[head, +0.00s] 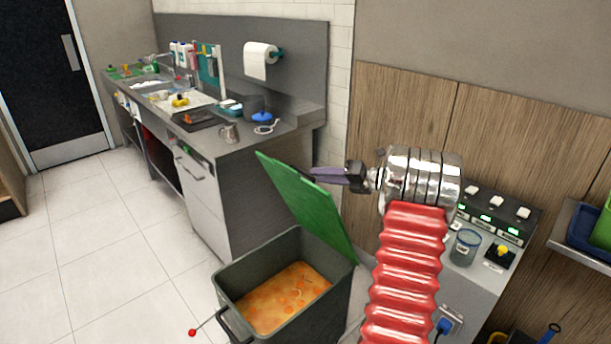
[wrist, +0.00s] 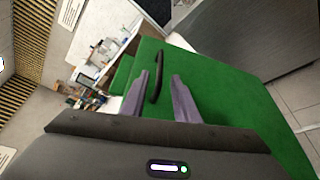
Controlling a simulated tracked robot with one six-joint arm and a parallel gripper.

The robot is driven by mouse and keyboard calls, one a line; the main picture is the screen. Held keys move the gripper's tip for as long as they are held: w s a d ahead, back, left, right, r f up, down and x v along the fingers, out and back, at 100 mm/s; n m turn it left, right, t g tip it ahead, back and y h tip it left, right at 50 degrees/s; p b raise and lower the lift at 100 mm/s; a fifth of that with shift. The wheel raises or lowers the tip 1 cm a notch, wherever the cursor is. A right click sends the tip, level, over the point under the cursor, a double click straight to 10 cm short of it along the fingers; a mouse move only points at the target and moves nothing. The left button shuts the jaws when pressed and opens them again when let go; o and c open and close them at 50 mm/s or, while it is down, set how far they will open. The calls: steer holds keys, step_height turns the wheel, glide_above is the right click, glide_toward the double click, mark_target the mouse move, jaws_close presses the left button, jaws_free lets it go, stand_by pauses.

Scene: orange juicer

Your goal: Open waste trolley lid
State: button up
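The grey waste trolley (head: 312,315) stands on the floor with orange pulp and chunks inside. Its green lid (head: 305,208) is raised and tilted up along the right side of the bin, so the bin mouth is uncovered. My gripper (head: 315,172) is above and to the right of the lid's upper part. In the wrist view my gripper (wrist: 160,82) shows two purple fingers spread apart over the green lid (wrist: 225,95). The black lid handle (wrist: 157,78) appears in the gap, closer to the left finger; contact cannot be told.
A steel counter (head: 285,128) with a sink and small items stands behind the trolley. A red-tipped rod (head: 193,332) sticks out at the bin's front left. A machine panel (head: 490,215) with switches and a glass is at right. Tiled floor at left is clear.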

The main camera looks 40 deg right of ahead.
mark_target(306, 175)
steer(key=x, duration=0.6)
steer(key=shift+w+a, duration=0.1)
steer(key=shift+w, duration=0.1)
jaws_close()
steer(key=shift+f, duration=0.1)
stand_by(0.4)
